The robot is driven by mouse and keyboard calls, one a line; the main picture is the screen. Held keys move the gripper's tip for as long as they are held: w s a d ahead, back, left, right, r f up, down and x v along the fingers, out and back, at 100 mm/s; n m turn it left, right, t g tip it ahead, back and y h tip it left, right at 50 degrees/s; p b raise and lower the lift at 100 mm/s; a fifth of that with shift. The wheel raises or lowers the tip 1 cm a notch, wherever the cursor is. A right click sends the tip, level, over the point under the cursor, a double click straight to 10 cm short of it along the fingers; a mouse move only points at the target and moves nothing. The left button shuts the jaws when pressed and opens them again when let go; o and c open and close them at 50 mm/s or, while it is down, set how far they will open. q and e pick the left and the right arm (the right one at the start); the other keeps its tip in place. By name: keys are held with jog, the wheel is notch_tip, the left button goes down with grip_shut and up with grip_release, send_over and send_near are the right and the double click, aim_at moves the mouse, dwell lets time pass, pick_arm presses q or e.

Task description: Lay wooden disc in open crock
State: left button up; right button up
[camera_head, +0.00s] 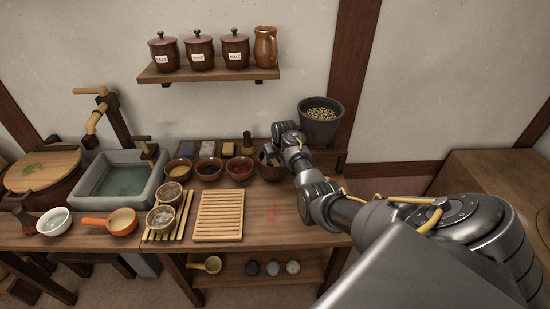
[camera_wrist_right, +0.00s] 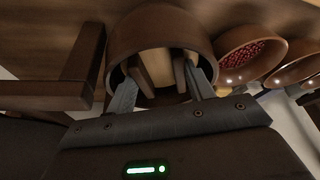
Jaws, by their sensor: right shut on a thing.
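The open crock (camera_head: 271,174) is a dark brown round vessel at the back right of the bench, partly hidden by my right arm. In the right wrist view the crock (camera_wrist_right: 160,28) shows large, its mouth facing the camera. My right gripper (camera_wrist_right: 165,75) reaches into the mouth with both fingers. It is shut on a pale wooden piece, the wooden disc (camera_wrist_right: 156,62), which shows between the fingertips inside the crock. How deep the disc sits, and whether it touches the crock's floor, I cannot tell. In the head view my right gripper (camera_head: 274,153) is mostly hidden. My left gripper is not in view.
Small bowls stand left of the crock, one with red contents (camera_head: 239,168). A dark pot of grain (camera_head: 320,116) stands behind my arm. A slatted board (camera_head: 219,215), an orange-handled pan (camera_head: 121,221) and a stone basin (camera_head: 121,181) lie further left. The bench's front right is clear.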

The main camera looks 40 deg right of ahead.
jog(key=o, duration=1)
jog(key=shift+r, duration=0.35)
jog(key=v, duration=1.2)
jog(key=shift+r, duration=0.3)
